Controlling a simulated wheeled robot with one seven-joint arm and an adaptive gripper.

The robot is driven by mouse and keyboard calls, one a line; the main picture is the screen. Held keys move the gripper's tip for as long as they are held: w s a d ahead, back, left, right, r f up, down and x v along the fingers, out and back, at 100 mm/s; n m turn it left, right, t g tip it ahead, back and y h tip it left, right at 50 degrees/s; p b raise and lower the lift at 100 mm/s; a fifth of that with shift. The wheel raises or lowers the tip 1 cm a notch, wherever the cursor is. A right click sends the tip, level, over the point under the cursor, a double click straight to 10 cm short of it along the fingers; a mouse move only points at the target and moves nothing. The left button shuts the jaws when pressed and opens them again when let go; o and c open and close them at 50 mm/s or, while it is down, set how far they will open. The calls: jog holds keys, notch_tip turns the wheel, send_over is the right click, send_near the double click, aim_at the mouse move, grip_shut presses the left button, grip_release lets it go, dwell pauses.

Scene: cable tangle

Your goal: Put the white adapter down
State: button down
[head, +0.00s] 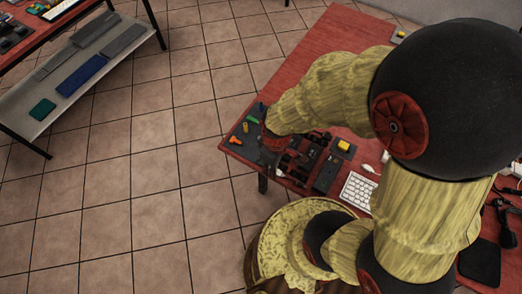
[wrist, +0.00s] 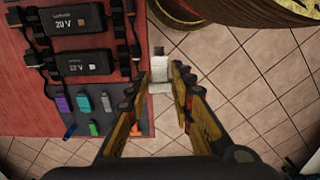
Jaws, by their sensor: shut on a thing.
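The white adapter (wrist: 159,72) is a small pale block with a grey top in the wrist view. My gripper (wrist: 163,77) is shut on it, one dark fingertip on each side. In that view the adapter shows just past the table's edge, with floor tiles behind it; I cannot tell its height. In the head view my gripper (head: 273,152) is over the near left corner of the red table (head: 325,45). A small white spot near the table edge there may be the adapter, but it is too small to be sure.
In the wrist view, two black power bricks (wrist: 74,25) (wrist: 75,65) with cables lie beside the fingers. Purple (wrist: 64,104), teal (wrist: 84,104) and green (wrist: 93,128) pieces sit on a dark mat. The head view shows a white keyboard (head: 358,190) to the right.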

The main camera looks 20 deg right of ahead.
jog(key=w+f+b, duration=0.1)
jog(key=w+f, duration=0.2)
jog(key=w, duration=0.1)
jog(key=w+f+b, duration=0.1)
jog(key=w+f, duration=0.2)
jog(key=w, duration=0.1)
jog(key=w+f+b, duration=0.2)
jog(key=w+f, duration=0.1)
jog(key=w, duration=0.2)
jog(key=shift+w+f, duration=0.1)
jog(key=shift+f, duration=0.05)
jog(key=shift+w+f+b, duration=0.15)
jog(key=shift+f+b, duration=0.3)
jog(key=shift+f, duration=0.45)
jog(key=shift+w+f+b, duration=0.15)
jog(key=shift+f+b, duration=0.3)
jog(key=shift+f, duration=0.45)
jog(key=shift+f, duration=0.2)
jog(key=c, duration=1.6)
grip_release()
jog(key=shift+o, duration=0.2)
